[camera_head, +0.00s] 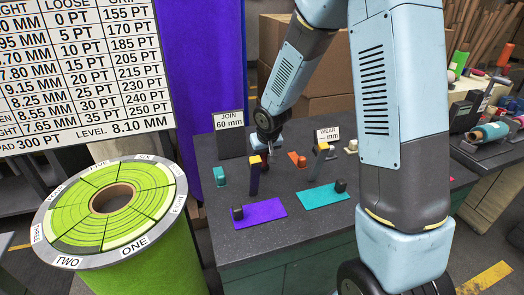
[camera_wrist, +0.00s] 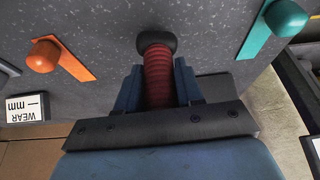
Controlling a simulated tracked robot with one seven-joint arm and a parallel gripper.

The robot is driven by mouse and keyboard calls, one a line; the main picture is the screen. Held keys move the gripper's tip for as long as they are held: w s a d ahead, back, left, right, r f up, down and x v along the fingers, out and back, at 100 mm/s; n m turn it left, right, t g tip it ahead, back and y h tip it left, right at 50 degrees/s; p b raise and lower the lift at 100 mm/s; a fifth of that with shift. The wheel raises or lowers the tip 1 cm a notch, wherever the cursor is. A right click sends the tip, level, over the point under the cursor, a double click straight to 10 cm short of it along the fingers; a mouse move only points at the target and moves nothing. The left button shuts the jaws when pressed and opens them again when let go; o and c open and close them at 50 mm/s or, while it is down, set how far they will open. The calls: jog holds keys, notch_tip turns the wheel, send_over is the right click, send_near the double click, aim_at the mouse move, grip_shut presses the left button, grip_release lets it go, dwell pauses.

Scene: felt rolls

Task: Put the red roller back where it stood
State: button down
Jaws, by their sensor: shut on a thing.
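The red roller (camera_wrist: 158,76) is a ridged dark red cylinder with a black round end. In the wrist view it stands between the two blue fingers of my gripper (camera_wrist: 157,88), which are shut on it. Its black end points away from the gripper, over the dark speckled bench top (camera_wrist: 105,25); I cannot tell whether it touches the bench. In the head view my gripper (camera_head: 270,150) is low over the back part of the bench (camera_head: 240,255), between a teal piece and an orange piece. The roller is small and partly hidden there.
An orange-knobbed piece (camera_wrist: 44,57) and a teal-knobbed piece (camera_wrist: 286,17) flank the roller. Purple (camera_head: 260,213) and teal (camera_head: 322,196) felt pieces lie farther forward. JOIN (camera_head: 229,120) and WEAR (camera_head: 327,135) signs stand behind.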

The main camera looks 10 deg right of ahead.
jog(key=shift+f, duration=0.3)
jog(key=shift+f, duration=0.45)
dwell(0.6)
jog(key=c, duration=0.6)
grip_release()
jog(key=shift+c, duration=0.2)
jog(key=shift+r, duration=0.1)
jog(key=v, duration=1.3)
jog(key=shift+s+r, duration=0.15)
jog(key=shift+r, duration=0.1)
